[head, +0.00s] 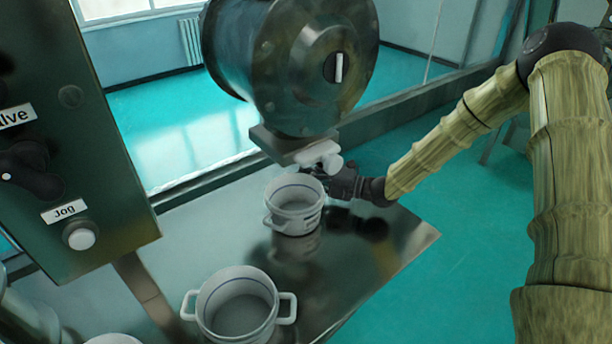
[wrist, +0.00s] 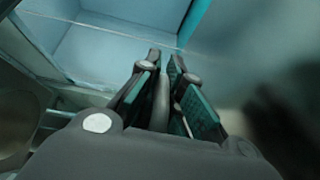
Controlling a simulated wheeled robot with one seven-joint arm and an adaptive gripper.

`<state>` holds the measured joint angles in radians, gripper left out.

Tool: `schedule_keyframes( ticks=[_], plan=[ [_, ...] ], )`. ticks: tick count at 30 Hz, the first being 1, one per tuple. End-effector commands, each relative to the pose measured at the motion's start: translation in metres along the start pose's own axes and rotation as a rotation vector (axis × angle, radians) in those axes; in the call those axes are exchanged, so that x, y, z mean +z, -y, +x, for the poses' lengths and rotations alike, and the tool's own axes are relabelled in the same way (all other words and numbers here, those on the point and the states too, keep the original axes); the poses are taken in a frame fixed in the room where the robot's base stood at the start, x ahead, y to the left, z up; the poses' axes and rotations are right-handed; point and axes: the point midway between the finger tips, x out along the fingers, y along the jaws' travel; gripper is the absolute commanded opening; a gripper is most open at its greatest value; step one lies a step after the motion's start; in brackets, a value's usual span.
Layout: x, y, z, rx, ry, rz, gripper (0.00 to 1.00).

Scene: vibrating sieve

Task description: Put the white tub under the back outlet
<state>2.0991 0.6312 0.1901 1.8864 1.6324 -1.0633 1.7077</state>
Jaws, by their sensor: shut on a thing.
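A white tub (head: 294,222) with a dark band stands upright near the back of the metal table, just below and slightly left of a pale outlet spout (head: 318,155) under a dark drum. My gripper (head: 318,186) reaches in from the right at the tub's rim and is shut on the tub's handle. In the wrist view my gripper's fingers (wrist: 164,72) close around a grey handle piece (wrist: 161,104). I cannot tell whether the tub's base touches the table. A second white tub (head: 238,310) with two handles stands at the table's front.
The dark drum (head: 300,75) hangs above the table (head: 205,225). A control panel (head: 70,130) with a white Jog button (head: 81,236) stands at the left. Part of another white object (head: 112,340) shows at the bottom edge. The table's right side is clear.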

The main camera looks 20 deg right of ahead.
Motion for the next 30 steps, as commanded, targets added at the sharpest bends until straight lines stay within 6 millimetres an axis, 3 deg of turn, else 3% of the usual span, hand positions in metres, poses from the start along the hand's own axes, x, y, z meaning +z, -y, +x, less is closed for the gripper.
schedule_keyframes(
  ticks=[7,8,11,22,30],
  plan=[
    [0.000,0.003,0.000,0.000,0.000,0.001,0.00],
    [0.000,0.002,0.000,0.000,0.000,0.000,0.14],
    [0.000,0.002,0.000,0.000,0.000,0.000,0.30],
    [0.000,-0.002,0.000,0.000,-0.001,-0.001,0.30],
    [0.001,0.001,-0.027,0.002,0.003,0.000,0.30]
  ],
)
